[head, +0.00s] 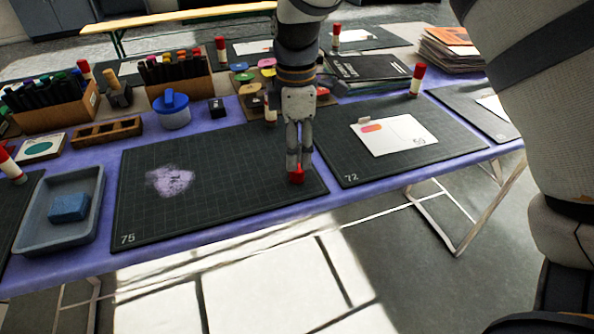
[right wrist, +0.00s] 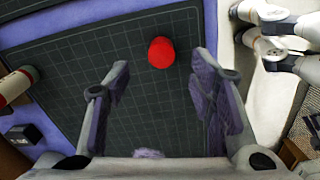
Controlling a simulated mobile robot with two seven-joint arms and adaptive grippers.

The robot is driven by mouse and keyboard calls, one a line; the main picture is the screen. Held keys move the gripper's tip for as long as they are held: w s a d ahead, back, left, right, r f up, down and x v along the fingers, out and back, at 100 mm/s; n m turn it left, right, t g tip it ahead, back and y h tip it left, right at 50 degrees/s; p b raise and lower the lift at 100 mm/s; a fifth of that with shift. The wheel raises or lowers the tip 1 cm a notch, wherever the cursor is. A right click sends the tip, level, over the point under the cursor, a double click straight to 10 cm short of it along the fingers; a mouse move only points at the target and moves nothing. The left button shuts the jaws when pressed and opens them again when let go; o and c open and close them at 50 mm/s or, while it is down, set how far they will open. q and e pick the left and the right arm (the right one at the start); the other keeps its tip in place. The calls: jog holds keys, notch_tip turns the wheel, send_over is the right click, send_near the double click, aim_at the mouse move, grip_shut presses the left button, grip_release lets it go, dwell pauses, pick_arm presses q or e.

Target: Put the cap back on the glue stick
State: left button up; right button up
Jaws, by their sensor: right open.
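A red cap (head: 296,176) stands on the dark cutting mat numbered 75 (head: 240,215), near its front right corner. In the right wrist view the cap (right wrist: 161,52) lies between and a little beyond the fingertips. My right gripper (head: 297,165) points down just over and behind the cap; in the right wrist view (right wrist: 160,75) its fingers are apart with nothing between them. A white glue stick (head: 270,112) stands behind the gripper, partly hidden; it also shows at the left of the right wrist view (right wrist: 14,85). I cannot tell whether it is capped. My left gripper is out of view.
A grey tray (head: 88,190) with a blue sponge is at left. Mat 72 (head: 352,166) bears a white card (head: 400,140). Other red-topped glue sticks (head: 417,82) stand around.

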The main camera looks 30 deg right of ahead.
aim_at(297, 173)
notch_tip(297, 173, down, 5)
jog(key=shift+a+r, duration=0.1)
jog(key=shift+r, duration=0.05)
jog(key=shift+c, duration=0.6)
jog(key=c, duration=0.7)
